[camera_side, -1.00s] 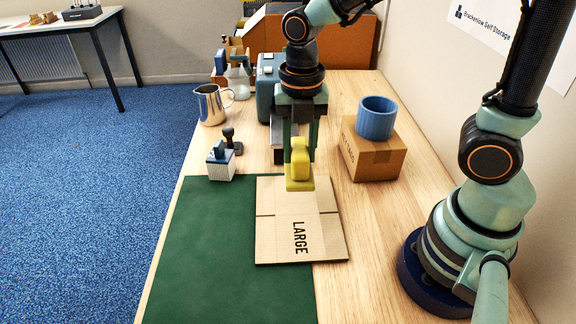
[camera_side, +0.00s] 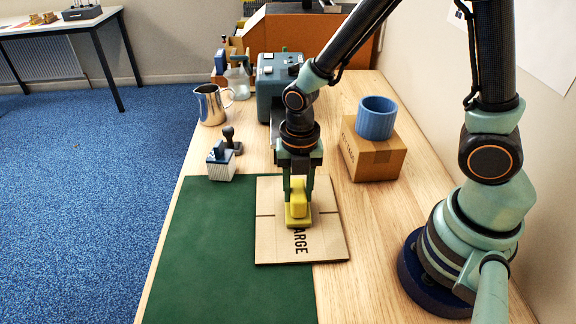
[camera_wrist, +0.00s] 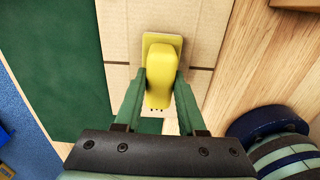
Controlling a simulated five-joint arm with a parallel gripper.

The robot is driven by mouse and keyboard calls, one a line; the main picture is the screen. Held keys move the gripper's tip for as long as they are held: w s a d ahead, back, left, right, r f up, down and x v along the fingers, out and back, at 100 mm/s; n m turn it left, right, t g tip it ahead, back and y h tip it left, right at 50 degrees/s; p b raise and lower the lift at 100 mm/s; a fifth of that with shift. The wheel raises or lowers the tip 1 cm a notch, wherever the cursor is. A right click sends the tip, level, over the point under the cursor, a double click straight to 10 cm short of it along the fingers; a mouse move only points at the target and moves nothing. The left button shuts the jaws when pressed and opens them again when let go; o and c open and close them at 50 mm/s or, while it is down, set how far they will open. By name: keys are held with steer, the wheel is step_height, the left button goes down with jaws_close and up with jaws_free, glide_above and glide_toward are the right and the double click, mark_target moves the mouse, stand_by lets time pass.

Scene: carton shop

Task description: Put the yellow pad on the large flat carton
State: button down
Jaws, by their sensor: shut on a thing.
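The yellow pad (camera_side: 299,212) has a flat base and a raised grip. My gripper (camera_side: 298,196) is shut on the grip, with one finger on each side. The pad is upright over the middle of the large flat carton (camera_side: 328,238) and covers part of its printed word. I cannot tell whether its base touches the cardboard or hangs just above it. In the wrist view the pad (camera_wrist: 163,75) sits between my two green fingers, with the carton (camera_wrist: 205,30) behind it.
The carton lies partly on a green mat (camera_side: 225,260) and partly on the wooden table. A brown box (camera_side: 372,160) with a blue ring (camera_side: 376,118) on top stands to the right. A stamp (camera_side: 221,162), a dark-handled stamp (camera_side: 231,141) and a metal jug (camera_side: 211,104) stand to the left.

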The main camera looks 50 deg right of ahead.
mark_target(298, 189)
steer(key=shift+f, duration=0.1)
steer(key=c, duration=0.5)
jaws_free()
step_height(298, 189, up, 11)
steer(key=s+d+r+m+t, duration=0.1)
steer(key=d+r+m, duration=0.3)
steer(key=m, duration=0.9)
steer(key=s+d+r+m+t, duration=0.1)
steer(key=d+r+m+t, duration=0.2)
steer(key=m, duration=1.1)
step_height(298, 189, up, 2)
steer(key=shift+d+r+t, duration=0.1)
steer(key=shift+d+t, duration=0.3)
steer(key=shift+t, duration=0.4)
